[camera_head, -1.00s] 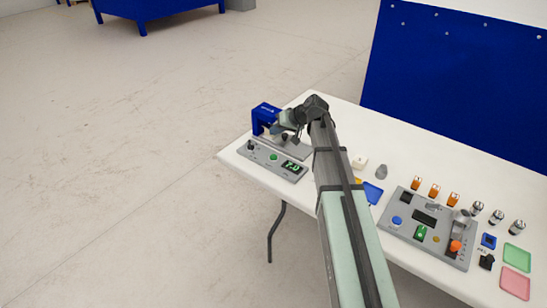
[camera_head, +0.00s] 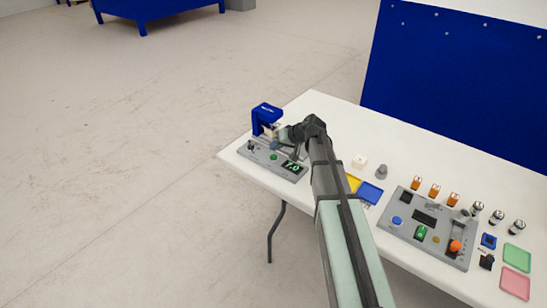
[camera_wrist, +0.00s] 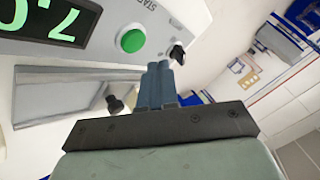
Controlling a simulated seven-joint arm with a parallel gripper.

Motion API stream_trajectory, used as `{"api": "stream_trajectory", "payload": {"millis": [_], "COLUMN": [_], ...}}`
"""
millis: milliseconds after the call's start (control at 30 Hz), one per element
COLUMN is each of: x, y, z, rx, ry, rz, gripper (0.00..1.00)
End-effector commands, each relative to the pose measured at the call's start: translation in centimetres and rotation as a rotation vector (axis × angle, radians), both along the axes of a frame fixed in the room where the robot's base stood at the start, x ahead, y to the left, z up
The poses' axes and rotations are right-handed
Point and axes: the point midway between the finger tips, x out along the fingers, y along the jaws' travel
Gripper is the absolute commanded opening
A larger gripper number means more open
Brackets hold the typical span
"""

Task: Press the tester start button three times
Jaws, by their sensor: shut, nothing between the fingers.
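The tester (camera_head: 267,112) stands at the table's left end, with a blue upright frame over a grey base. Its front panel holds the green start button (camera_head: 273,157) and a display (camera_head: 293,167) with green digits reading about 7.0. In the wrist view, the button (camera_wrist: 131,40) is round and green, next to printed START lettering. My gripper (camera_wrist: 159,66) has its blue-grey fingers together and empty, with the tips beside the button in the picture and apart from it. In the head view, my gripper (camera_head: 275,145) is just behind the button; its height above the panel is unclear.
A black knob (camera_wrist: 177,53) is near the fingertips on the panel. To the right on the white table (camera_head: 330,108) are yellow and blue trays (camera_head: 370,193), a grey control box (camera_head: 405,232), several orange and metal cylinders, and green and pink trays (camera_head: 515,283).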

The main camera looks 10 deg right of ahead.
Motion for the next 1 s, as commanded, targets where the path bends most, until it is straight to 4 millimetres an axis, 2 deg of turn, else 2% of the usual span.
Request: {"api": "stream_trajectory", "payload": {"millis": [300, 1000], "x": [0.0, 0.0], "y": [0.0, 0.0], "z": [-1.6, -1.6], "rx": [0.000, 0.000], "ry": [-0.001, -0.001], "rz": [-0.001, -0.001], "gripper": [0.00, 0.00]}}
